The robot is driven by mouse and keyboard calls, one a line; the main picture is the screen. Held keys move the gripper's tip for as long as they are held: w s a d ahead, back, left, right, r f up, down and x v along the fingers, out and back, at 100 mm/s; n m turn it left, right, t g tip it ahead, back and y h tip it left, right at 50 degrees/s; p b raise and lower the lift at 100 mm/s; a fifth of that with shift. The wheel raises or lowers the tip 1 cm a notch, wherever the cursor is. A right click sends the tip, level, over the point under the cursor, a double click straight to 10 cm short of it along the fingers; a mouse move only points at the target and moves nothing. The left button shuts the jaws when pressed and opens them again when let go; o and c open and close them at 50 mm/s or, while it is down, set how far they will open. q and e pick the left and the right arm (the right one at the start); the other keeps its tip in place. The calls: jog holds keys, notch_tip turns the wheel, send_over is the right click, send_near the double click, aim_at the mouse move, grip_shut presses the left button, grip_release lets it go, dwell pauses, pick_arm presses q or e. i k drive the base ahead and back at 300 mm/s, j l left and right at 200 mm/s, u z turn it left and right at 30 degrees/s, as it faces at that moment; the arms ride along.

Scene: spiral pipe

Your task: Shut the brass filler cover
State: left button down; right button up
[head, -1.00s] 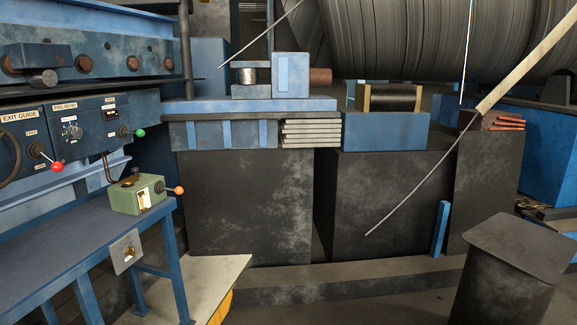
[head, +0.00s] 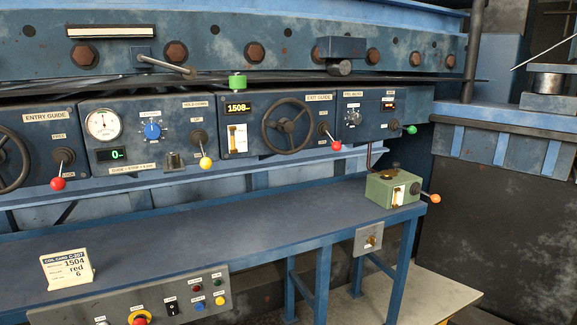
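A green box (head: 393,190) stands at the right end of the blue bench. On its top is a small dark brass-coloured round part (head: 386,176), with another small dark part (head: 396,165) standing at the back edge. These look like the filler opening and its cover, but they are too small to tell for certain or to tell the cover's exact angle. A pale gauge (head: 398,194) is on the box's front, and a lever with an orange knob (head: 435,198) sticks out to the right. Neither of my grippers is in view.
The blue bench (head: 250,222) is mostly clear. A card (head: 67,269) stands at its left. A button panel (head: 165,300) hangs below its front edge. Control panels with a handwheel (head: 287,126) and coloured levers run behind it. A brass-centred plate (head: 368,239) hangs below the box.

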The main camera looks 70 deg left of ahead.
aim_at(391, 172)
jog(key=i+l+u, duration=0.15)
jog(key=u, duration=0.35)
jog(key=i+l+u, duration=0.1)
jog(key=u, duration=0.35)
jog(key=l+u, duration=0.25)
jog(key=u, duration=0.25)
jog(key=l+u, duration=0.25)
jog(key=u, duration=0.2)
jog(key=i+l+u, duration=0.15)
jog(key=u, duration=0.2)
jog(key=i+l+u, duration=0.15)
jog(key=u, duration=0.2)
jog(key=i+l+u, duration=0.1)
jog(key=l, duration=0.25)
jog(key=i+l+u, duration=0.25)
jog(key=i+l, duration=0.15)
jog(key=l, duration=0.35)
jog(key=i+l+u, duration=0.15)
jog(key=l, duration=0.2)
jog(key=i+l+u, duration=0.1)
jog(key=l, duration=0.3)
